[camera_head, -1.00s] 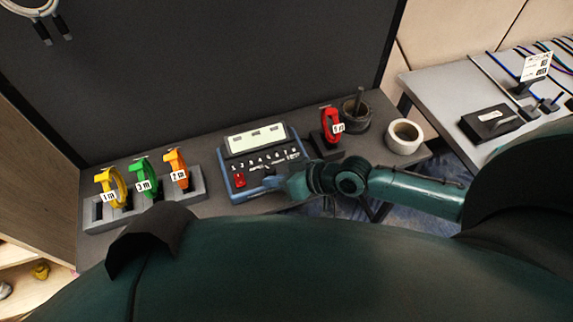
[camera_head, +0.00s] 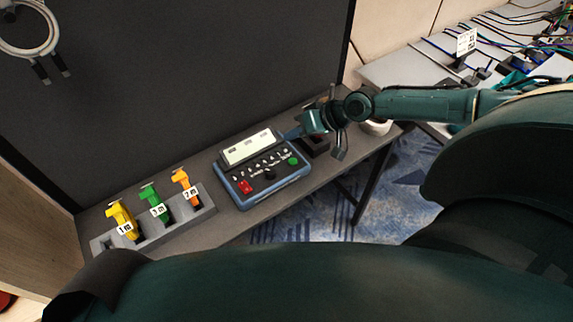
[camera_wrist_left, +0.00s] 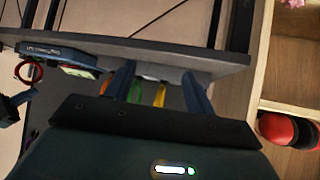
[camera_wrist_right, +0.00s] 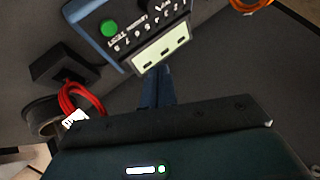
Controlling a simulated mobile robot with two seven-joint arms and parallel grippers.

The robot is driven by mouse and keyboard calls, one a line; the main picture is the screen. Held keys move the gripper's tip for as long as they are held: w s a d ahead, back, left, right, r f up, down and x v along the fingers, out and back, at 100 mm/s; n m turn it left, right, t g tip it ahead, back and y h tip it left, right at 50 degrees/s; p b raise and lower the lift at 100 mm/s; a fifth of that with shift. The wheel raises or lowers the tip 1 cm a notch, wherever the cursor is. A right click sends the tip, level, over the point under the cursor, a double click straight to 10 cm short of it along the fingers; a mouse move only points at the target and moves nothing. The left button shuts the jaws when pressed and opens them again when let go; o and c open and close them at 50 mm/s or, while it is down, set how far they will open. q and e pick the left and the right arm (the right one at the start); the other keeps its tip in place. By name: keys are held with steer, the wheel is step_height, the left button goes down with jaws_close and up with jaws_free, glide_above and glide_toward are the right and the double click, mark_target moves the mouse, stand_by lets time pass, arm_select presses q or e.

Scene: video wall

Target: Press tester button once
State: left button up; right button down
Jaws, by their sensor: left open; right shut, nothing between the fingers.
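The tester (camera_head: 262,170) is a blue-edged box on the dark bench. It has a lit screen (camera_head: 252,147), a red switch (camera_head: 246,187), a black knob (camera_head: 269,173) and a green button (camera_head: 293,161). In the right wrist view the green button (camera_wrist_right: 109,28) has the label TEST beside it. My right gripper (camera_head: 288,134) is shut and empty, by the tester's back right corner, apart from the green button. Its fingertips (camera_wrist_right: 155,75) point at the screen side. My left gripper (camera_wrist_left: 158,72) is open and empty; it is out of the head view.
A grey rack (camera_head: 190,225) with yellow, green and orange cable coils stands left of the tester. A dark panel (camera_head: 180,80) rises behind the bench. A side table (camera_head: 400,68) holds several cables.

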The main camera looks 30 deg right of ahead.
arm_select(q)
steer(key=shift+a+f, duration=0.1)
steer(key=shift+a, duration=0.25)
arm_select(e)
steer(key=shift+w+d+r+m, duration=0.1)
steer(key=shift+d+r+m, duration=0.2)
steer(key=shift+d+r, duration=0.15)
steer(key=shift+d+f, duration=0.1)
steer(key=shift+f, duration=0.05)
step_height(320, 180, down, 7)
steer(key=b, duration=0.6)
steer(key=shift+f+b, duration=0.1)
steer(key=shift+b, duration=0.3)
steer(key=shift+f, duration=0.35)
steer(key=shift+f+b, duration=0.35)
steer(key=shift+b, duration=0.15)
arm_select(q)
steer(key=d, duration=0.1)
steer(key=w+d+f+t+h, duration=0.1)
steer(key=d, duration=0.1)
steer(key=shift+f+m+h, duration=0.2)
steer(key=shift+m+h, duration=0.1)
steer(key=shift+m, duration=0.1)
steer(key=shift+a+r, duration=0.1)
